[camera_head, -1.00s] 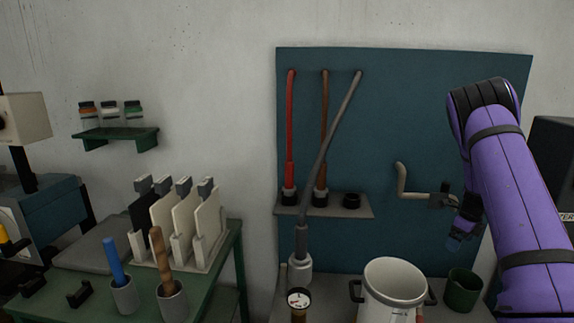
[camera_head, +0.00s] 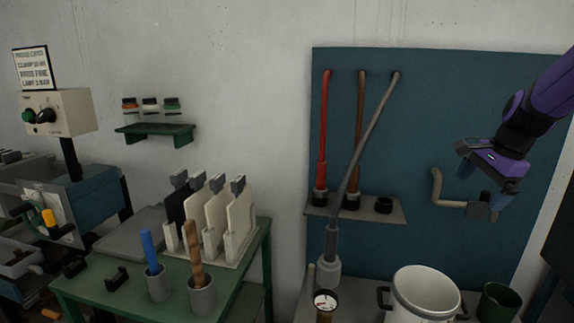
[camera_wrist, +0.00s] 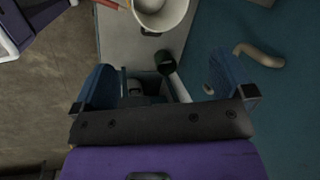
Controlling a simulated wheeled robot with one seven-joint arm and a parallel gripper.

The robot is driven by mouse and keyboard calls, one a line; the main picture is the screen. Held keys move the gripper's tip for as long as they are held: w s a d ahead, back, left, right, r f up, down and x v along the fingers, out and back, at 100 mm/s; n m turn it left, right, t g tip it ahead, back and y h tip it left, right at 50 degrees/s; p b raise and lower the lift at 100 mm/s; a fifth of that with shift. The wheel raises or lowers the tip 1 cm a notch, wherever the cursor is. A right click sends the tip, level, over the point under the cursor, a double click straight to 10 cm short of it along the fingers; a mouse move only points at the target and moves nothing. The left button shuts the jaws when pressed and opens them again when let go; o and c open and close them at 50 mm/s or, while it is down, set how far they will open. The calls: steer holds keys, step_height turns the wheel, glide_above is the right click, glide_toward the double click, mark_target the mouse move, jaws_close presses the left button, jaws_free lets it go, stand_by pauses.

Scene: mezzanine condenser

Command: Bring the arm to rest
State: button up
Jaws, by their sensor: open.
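My gripper (camera_head: 484,183) is at the right of the head view, in front of the blue wall panel (camera_head: 420,130). It is on the purple arm that comes in from the upper right. In the wrist view my gripper (camera_wrist: 150,92) has its two blue fingers wide apart, with nothing held between them. A bent tan handle (camera_head: 437,188) on the panel is close to the gripper in the head view; it also shows right of the fingers in the wrist view (camera_wrist: 258,55). I cannot tell whether they touch.
A white pot (camera_head: 425,295) and a green cup (camera_head: 497,302) stand below the gripper. A green table (camera_head: 225,285) with upright plates stands at left.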

steer(key=s+a+r+n, duration=0.2)
steer(key=s+a+n, duration=0.2)
steer(key=s, duration=0.4)
steer(key=s+a+r+n+t+h, duration=0.1)
steer(key=s+a+n, duration=0.3)
steer(key=s, duration=0.5)
steer(key=s+a+r+n+t, duration=0.1)
steer(key=s+a+r+n, duration=0.2)
steer(key=s+a+n, duration=0.2)
steer(key=s+n, duration=0.3)
steer(key=shift+s+h, duration=0.15)
steer(key=shift+h, duration=0.25)
